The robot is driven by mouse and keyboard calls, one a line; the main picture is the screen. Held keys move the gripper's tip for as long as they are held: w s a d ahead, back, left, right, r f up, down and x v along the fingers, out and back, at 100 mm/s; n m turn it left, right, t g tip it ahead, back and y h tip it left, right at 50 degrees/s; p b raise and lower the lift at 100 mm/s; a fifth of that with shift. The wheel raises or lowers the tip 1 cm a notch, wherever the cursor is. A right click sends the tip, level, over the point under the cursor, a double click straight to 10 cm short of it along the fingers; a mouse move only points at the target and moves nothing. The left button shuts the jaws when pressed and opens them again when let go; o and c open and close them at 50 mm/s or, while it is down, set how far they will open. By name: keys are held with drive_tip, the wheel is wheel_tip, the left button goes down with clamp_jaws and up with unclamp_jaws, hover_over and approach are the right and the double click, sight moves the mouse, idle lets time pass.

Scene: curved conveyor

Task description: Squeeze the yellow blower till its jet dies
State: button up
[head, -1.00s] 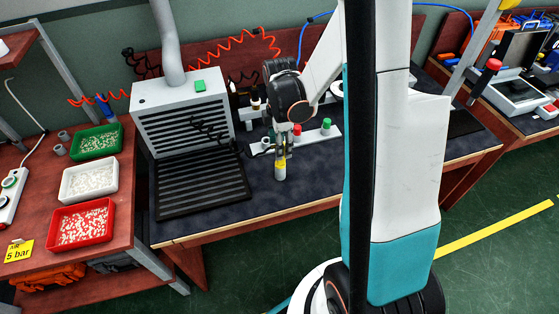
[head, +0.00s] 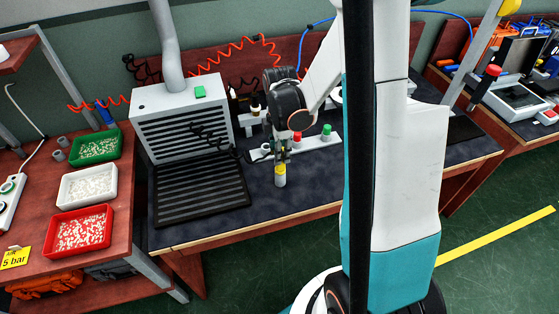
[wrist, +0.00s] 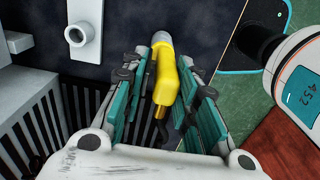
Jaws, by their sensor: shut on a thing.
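The yellow blower (wrist: 166,82) sits between the two teal-padded fingers of my gripper (wrist: 163,88) in the wrist view, with its grey end at the top and a brass-coloured tip pointing towards my palm. The fingers are shut on it from both sides. In the head view the blower (head: 280,169) shows as a small yellow and grey shape below my gripper (head: 281,157), over the dark bench top near its front edge. No jet is visible. How far the blower is squeezed is too small to tell.
A grey slatted extraction unit (head: 184,118) stands left of my gripper. A white strip (head: 312,142) with red and green knobs lies behind it. Green, white and red trays (head: 110,220) stand on the left bench. The dark mat (head: 300,188) is clear in front.

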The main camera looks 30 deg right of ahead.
drive_tip(key=shift+r+p, duration=2.8)
drive_tip(key=shift+r, duration=1.4)
